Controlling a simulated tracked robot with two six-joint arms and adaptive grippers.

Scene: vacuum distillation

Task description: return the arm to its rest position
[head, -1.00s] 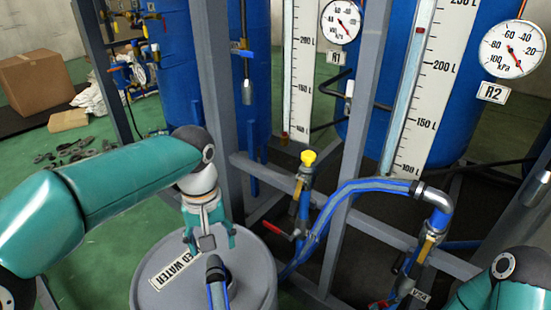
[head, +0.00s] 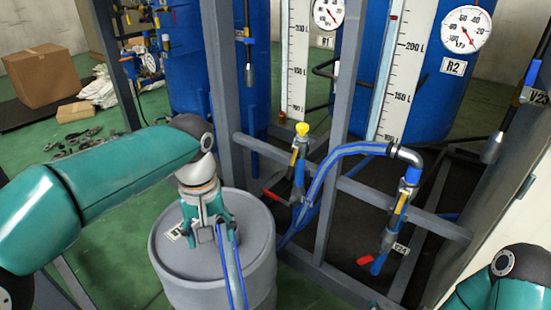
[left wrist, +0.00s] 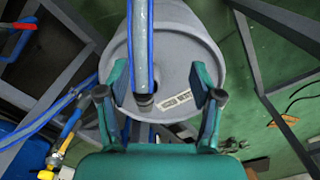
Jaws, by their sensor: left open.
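My left gripper (head: 208,228) is above the lid of a grey drum (head: 212,290), its green fingers pointing down. In the left wrist view the gripper (left wrist: 160,98) has its two fingers spread wide apart. A blue-striped grey hose (left wrist: 140,45) shows between the fingers in that view, with a dark end (left wrist: 145,100) over the drum's lid. I cannot tell whether a finger touches the hose. A white label (left wrist: 174,104) lies on the lid beside the hose end. My left arm (head: 120,175) reaches in from the left. Of my right arm (head: 510,285) only a part shows; its gripper is outside the view.
A grey metal frame (head: 340,130) with blue tanks (head: 425,115) stands behind the drum. A blue hose (head: 325,170) and red-handled valves (head: 390,235) are to the drum's right. A cardboard box (head: 40,78) stands far left.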

